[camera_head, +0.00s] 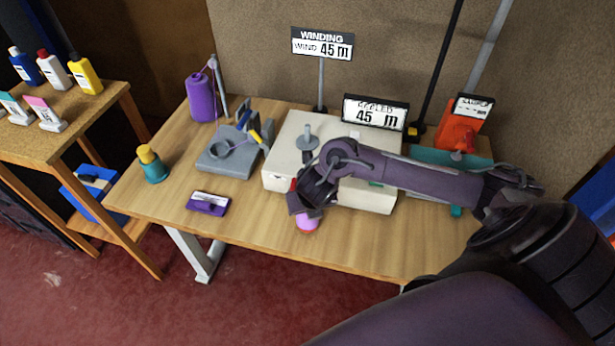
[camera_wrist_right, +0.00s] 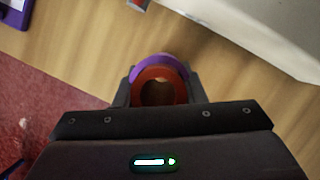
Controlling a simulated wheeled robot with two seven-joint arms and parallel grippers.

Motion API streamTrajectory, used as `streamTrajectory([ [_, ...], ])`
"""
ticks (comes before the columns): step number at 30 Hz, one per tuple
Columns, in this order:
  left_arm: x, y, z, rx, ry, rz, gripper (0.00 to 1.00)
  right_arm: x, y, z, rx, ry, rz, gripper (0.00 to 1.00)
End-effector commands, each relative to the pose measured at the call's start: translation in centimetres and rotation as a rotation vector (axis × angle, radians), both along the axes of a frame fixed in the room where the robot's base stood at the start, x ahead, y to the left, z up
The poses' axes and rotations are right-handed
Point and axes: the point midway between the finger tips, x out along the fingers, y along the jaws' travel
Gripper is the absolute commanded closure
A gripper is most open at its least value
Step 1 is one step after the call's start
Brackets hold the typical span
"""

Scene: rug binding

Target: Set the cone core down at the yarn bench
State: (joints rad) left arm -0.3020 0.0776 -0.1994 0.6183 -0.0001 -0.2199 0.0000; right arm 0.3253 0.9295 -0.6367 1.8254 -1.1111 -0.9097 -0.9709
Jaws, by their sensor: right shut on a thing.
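My right gripper (camera_head: 310,200) is over the front edge of the wooden bench (camera_head: 350,250), in front of the cream machine. It is shut on the cone core (camera_head: 306,224), whose purple-pink lower end shows below the fingers in the head view. In the right wrist view the cone core (camera_wrist_right: 160,64) shows as a purple rim around an orange-red ring, between the fingertips of the right gripper (camera_wrist_right: 160,95). Bench wood lies beyond it. I cannot tell whether the core touches the bench. My left gripper is not in view.
The cream machine (camera_head: 285,160) stands right behind the gripper. A purple yarn cone (camera_head: 201,98), a grey device (camera_head: 228,160), a purple box (camera_head: 208,203) and a yellow-topped teal bottle (camera_head: 153,166) are to the left. An orange device (camera_head: 458,132) is at right. The bench front is mostly clear.

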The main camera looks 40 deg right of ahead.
Motion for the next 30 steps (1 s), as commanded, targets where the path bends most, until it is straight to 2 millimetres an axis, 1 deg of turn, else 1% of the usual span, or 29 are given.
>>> streamTrajectory([
  [1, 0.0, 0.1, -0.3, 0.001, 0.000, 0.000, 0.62, 0.0, 0.0, -0.9, -0.001, 0.001, 0.000, 0.86],
  [3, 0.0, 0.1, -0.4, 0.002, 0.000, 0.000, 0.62, 0.0, 0.0, -1.4, -0.001, 0.000, 0.000, 0.86],
  [11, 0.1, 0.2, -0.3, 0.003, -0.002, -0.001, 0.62, 0.0, 0.0, -1.5, -0.001, -0.002, 0.000, 0.86],
  [15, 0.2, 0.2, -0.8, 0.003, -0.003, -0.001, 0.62, 0.0, 0.0, -1.9, -0.001, -0.002, 0.000, 0.86],
  [16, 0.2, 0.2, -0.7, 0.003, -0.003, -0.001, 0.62, 0.0, 0.0, -1.9, -0.001, -0.002, 0.000, 0.62],
  [21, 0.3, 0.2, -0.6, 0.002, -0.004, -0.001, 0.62, 0.0, 0.0, -1.8, -0.001, -0.002, 0.000, 0.42],
  [30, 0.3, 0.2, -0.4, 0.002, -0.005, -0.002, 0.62, 0.0, 0.0, -1.5, -0.001, -0.002, 0.000, 0.42],
])
